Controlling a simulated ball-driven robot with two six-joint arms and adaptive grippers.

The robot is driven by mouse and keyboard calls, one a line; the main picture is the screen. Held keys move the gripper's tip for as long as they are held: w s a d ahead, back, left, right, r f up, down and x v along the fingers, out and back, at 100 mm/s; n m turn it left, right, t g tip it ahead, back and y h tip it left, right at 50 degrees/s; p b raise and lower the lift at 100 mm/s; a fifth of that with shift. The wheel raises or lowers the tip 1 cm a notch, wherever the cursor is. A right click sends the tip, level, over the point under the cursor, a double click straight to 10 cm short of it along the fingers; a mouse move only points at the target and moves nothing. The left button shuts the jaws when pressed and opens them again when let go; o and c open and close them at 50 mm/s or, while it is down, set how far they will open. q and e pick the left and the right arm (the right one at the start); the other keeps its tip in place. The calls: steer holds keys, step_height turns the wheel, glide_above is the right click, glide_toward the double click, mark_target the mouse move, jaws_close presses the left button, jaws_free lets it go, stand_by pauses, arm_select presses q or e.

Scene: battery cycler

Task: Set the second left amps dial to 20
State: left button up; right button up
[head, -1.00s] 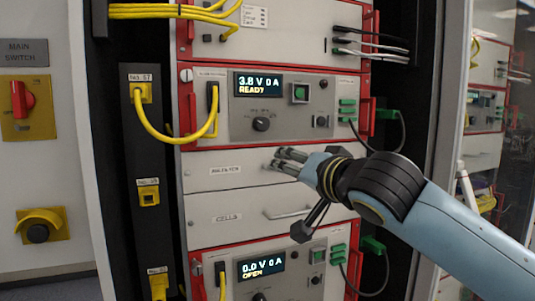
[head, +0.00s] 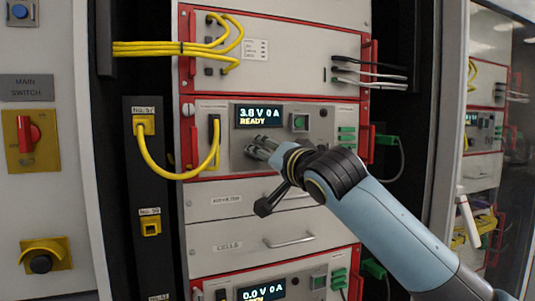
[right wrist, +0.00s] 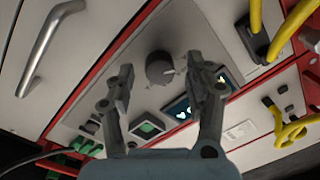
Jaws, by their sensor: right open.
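The amps dial (right wrist: 160,70) is a dark round knob on a grey panel, seen between the fingers in the right wrist view. In the head view my gripper covers it. The display (head: 258,115) above it reads 3.8 V 0 A, READY. My right gripper (head: 261,146) is in front of this panel, below the display. It is open and empty, with its fingertips (right wrist: 161,67) on either side of the dial in the picture. The dial looks a little beyond the fingertips; I cannot tell the exact gap. The dial's setting is too small to read. My left gripper is not in view.
A green button (head: 299,122) sits right of the display. A yellow cable (head: 160,139) loops into the panel's left side. A drawer handle (right wrist: 50,40) lies below the panel. A lower unit's display (head: 262,291) reads 0.0 V. A red main switch (head: 29,134) is far left.

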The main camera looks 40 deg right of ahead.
steer(key=shift+c, duration=0.7)
jaws_close()
steer(key=shift+a+f+m+t+h+b, duration=0.2)
steer(key=shift+m+b, duration=1.65)
steer(key=shift+m, duration=2.2)
steer(key=shift+d+r+m+t+h+b, duration=0.1)
steer(key=shift+m+h+b, duration=0.2)
steer(key=shift+m+b, duration=2.65)
steer(key=m+p, duration=0.2)
steer(key=shift+m, duration=0.3)
